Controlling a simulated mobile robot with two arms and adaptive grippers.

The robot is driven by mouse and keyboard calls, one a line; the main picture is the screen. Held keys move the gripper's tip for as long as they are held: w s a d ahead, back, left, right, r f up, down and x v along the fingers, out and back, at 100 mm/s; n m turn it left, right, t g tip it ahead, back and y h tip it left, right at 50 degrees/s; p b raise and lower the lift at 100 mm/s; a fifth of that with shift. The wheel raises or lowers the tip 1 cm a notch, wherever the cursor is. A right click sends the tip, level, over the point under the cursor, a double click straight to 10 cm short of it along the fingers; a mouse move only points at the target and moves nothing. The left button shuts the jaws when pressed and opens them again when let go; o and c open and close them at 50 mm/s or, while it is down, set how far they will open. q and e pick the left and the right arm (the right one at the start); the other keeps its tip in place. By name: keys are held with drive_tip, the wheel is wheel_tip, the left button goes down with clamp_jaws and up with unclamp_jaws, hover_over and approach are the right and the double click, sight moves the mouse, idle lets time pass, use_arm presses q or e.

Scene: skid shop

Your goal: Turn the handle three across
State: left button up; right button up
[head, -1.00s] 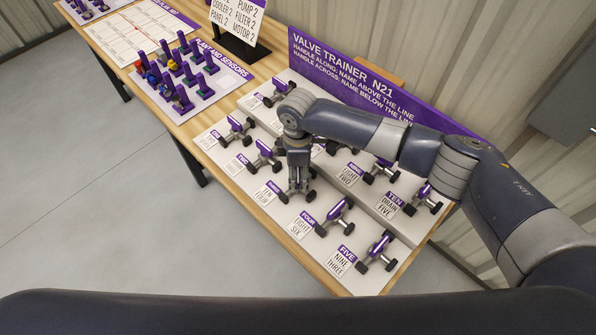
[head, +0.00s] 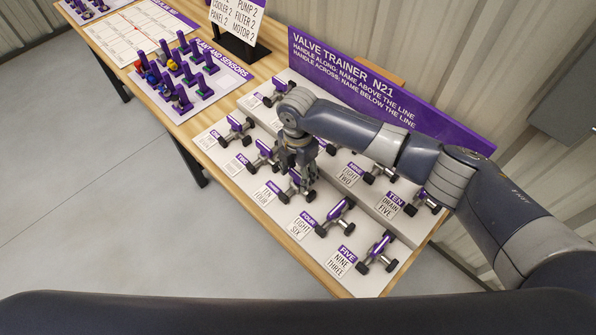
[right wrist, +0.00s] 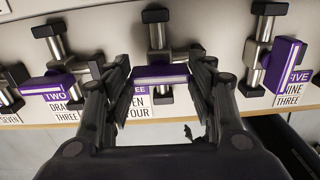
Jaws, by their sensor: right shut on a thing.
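Handle three (right wrist: 160,76) is a purple bar on a grey valve with black end caps, on the white valve trainer board (head: 221,157). In the right wrist view it lies crosswise to its pipe. My right gripper (right wrist: 150,76) is shut on it, with one finger at each end of the bar. In the head view the gripper (head: 298,178) is over the front row, partly hiding valve three. My left gripper is not in view.
Handle two (right wrist: 48,87) is close on the left and also stands across its pipe. Handle four (head: 338,210) and handle five (head: 380,244) stand along theirs. A raised back row holds more valves, including ten (head: 427,198). A purple sign (head: 365,80) stands behind.

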sight(298, 175)
idle(0.6)
drive_tip(key=o, duration=1)
drive_tip(key=shift+o, duration=0.2)
wheel_tip(298, 175, up, 12)
drive_tip(key=shift+s+f, duration=0.1)
